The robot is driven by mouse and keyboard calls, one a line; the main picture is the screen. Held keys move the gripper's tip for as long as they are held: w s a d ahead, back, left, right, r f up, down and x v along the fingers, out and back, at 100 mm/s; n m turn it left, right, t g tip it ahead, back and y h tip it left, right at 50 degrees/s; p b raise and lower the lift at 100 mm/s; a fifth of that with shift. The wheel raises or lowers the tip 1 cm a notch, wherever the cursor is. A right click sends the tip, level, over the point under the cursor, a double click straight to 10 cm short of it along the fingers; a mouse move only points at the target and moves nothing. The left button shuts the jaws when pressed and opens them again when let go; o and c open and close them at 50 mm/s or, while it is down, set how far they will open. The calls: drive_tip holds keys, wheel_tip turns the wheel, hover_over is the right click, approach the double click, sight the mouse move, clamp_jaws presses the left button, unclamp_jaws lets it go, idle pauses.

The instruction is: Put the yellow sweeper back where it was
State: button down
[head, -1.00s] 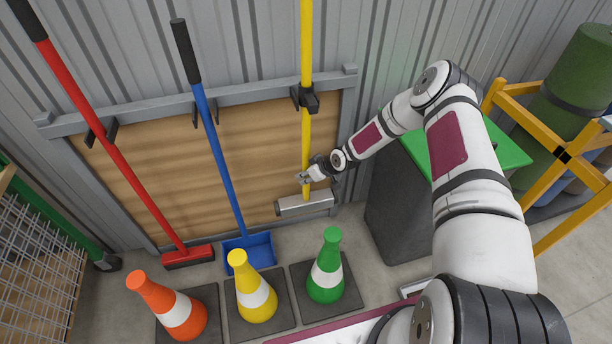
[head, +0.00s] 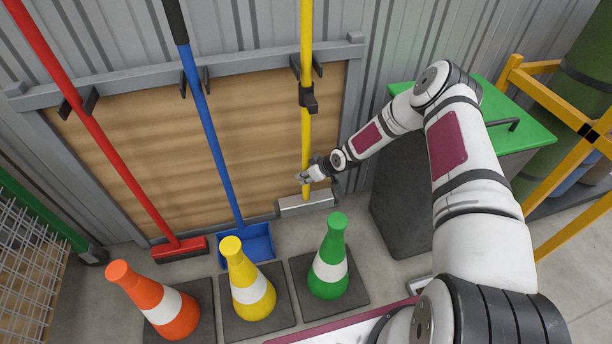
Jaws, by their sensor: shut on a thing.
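The yellow sweeper (head: 306,150) has a long yellow pole, a black collar and a grey head (head: 306,202). It is nearly upright in front of the brown board. My gripper (head: 305,178) is shut on the lower pole, just above the head. A black two-prong holder (head: 318,66) on the grey wall rail shows on both sides of the pole. The collar appears below the holder in the picture. I cannot tell whether the pole sits between the prongs or in front of them, or whether the head touches the floor.
A red broom (head: 110,150) and a blue scoop (head: 212,130) hang from the rail to the left. Orange (head: 158,300), yellow (head: 250,285) and green (head: 329,265) cones stand in front on dark mats. A dark bin (head: 405,200) with a green lid stands at the right.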

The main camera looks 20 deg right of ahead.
drive_tip(key=b, duration=0.7)
hover_over(309, 199)
drive_tip(key=w, duration=0.2)
drive_tip(key=shift+s+a+f, duration=0.1)
drive_tip(key=shift+a+f, duration=0.05)
drive_tip(key=shift+f, duration=1.05)
drive_tip(key=shift+s+a+f, duration=0.1)
drive_tip(key=shift+a+f, duration=0.05)
drive_tip(key=shift+f, duration=1.05)
drive_tip(key=shift+s+a+f, duration=0.1)
drive_tip(key=shift+a+f, duration=0.05)
drive_tip(key=shift+f, duration=1.2)
drive_tip(key=shift+f+b, duration=1.7)
drive_tip(key=shift+f, duration=2.05)
drive_tip(key=c, duration=1.4)
unclamp_jaws()
drive_tip(key=shift+o, duration=0.5)
drive_tip(key=shift+f, duration=0.1)
